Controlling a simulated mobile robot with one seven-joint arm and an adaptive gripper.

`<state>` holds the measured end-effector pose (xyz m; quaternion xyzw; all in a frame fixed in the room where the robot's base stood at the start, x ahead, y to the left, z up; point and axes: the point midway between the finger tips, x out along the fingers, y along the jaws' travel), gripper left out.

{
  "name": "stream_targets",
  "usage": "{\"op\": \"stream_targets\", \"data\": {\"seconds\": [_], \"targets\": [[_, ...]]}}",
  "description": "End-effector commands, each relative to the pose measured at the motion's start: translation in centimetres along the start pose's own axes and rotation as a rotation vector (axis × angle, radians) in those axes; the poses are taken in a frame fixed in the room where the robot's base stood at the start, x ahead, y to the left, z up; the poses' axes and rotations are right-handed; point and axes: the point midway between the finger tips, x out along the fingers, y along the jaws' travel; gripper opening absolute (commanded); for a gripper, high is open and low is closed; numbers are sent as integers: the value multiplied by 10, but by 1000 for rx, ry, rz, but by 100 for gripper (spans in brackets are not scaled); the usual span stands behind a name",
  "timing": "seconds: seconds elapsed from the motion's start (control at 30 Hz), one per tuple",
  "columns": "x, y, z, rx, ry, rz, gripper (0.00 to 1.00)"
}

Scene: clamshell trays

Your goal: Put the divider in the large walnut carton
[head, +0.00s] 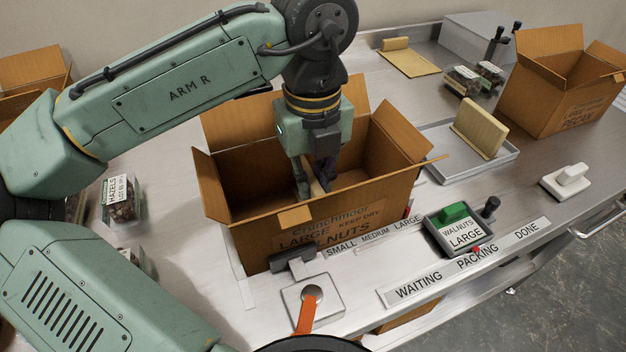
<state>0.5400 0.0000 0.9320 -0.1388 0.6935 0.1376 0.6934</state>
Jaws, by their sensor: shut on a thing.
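The large walnut carton (372,208) stands open on the steel bench, flaps spread, with "LARGE" and partly hidden "WALNUTS" print on its front. My gripper (314,190) points down into the carton's mouth, near the front wall. It is shut on a tan piece, the divider (317,187), of which only a small part shows between the fingers. The rest of the divider is hidden by the fingers and carton wall, so I cannot tell whether it touches the carton floor.
A grey tray (437,171) with an upright tan block (480,128) stands right of the carton. Another open carton (560,85) is at the back right. Clear nut boxes (122,201) sit left. A lever (308,305) and label holder (460,230) stand in front.

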Motion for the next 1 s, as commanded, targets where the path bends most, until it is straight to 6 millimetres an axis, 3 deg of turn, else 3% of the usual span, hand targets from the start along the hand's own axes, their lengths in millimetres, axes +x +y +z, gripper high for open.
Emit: {"op": "stream_targets", "data": {"seconds": [0.4, 0.43, 0.7, 1.0], "targets": [[8, 0, 0, 1, 1, -1, 0], [7, 0, 0, 0, 0, -1, 15], [7, 0, 0, 0, 0, 0, 33], [6, 0, 0, 0, -1, 0, 33]]}}
